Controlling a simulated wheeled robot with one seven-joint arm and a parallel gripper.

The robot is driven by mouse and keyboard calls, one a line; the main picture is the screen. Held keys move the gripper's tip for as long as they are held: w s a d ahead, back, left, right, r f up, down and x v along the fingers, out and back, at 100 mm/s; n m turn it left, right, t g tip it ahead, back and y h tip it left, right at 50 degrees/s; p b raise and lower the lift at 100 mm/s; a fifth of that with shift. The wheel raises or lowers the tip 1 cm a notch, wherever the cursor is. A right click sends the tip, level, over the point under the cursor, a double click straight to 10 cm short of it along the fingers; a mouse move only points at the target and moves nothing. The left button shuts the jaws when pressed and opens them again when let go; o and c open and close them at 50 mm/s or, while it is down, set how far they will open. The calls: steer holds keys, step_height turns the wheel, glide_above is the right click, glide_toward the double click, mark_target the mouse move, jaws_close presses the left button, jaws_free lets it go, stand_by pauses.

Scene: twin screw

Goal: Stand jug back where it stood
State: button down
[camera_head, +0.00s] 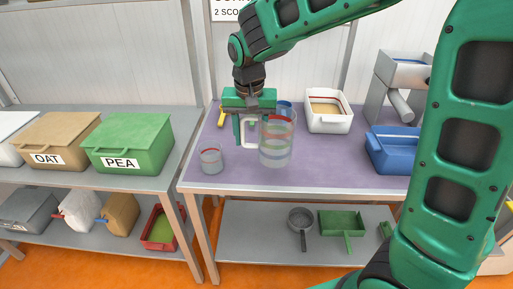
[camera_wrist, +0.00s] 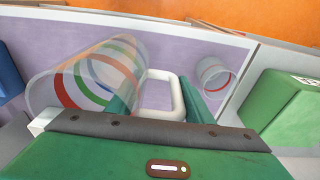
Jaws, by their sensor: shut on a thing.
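The jug (camera_head: 278,143) is clear with coloured bands and a white handle. It looks upright at the purple table top (camera_head: 340,173); I cannot tell whether its base touches the surface. My gripper (camera_head: 252,132) is shut on the jug's handle from above. In the wrist view the jug (camera_wrist: 88,75) lies to the left of my gripper (camera_wrist: 158,98), with the white handle (camera_wrist: 178,95) between the green fingers. The fingers hide part of the handle.
A small clear cup (camera_head: 211,158) stands left of the jug. A white tub (camera_head: 328,111), a blue bin (camera_head: 391,149) and a grey machine (camera_head: 401,80) stand to the right. Green PEA (camera_head: 130,143) and tan OAT bins (camera_head: 58,138) sit on the left table. The front middle of the purple top is clear.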

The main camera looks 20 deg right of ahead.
steer(key=shift+w+d+f, duration=0.45)
steer(key=shift+w+f, duration=0.4)
steer(key=shift+f, duration=0.4)
steer(key=shift+w+d+f, duration=0.4)
steer(key=shift+w+f, duration=0.5)
steer(key=shift+f, duration=0.35)
steer(key=shift+w+d+f, duration=0.45)
steer(key=shift+w+f, duration=0.4)
steer(key=shift+f, duration=0.4)
steer(key=c, duration=0.9)
jaws_free()
steer(key=shift+f, duration=0.1)
steer(key=r, duration=0.4)
steer(key=s+r, duration=0.1)
steer(key=r, duration=0.7)
steer(key=shift+s+a+r, duration=0.1)
steer(key=shift+s+a, duration=0.15)
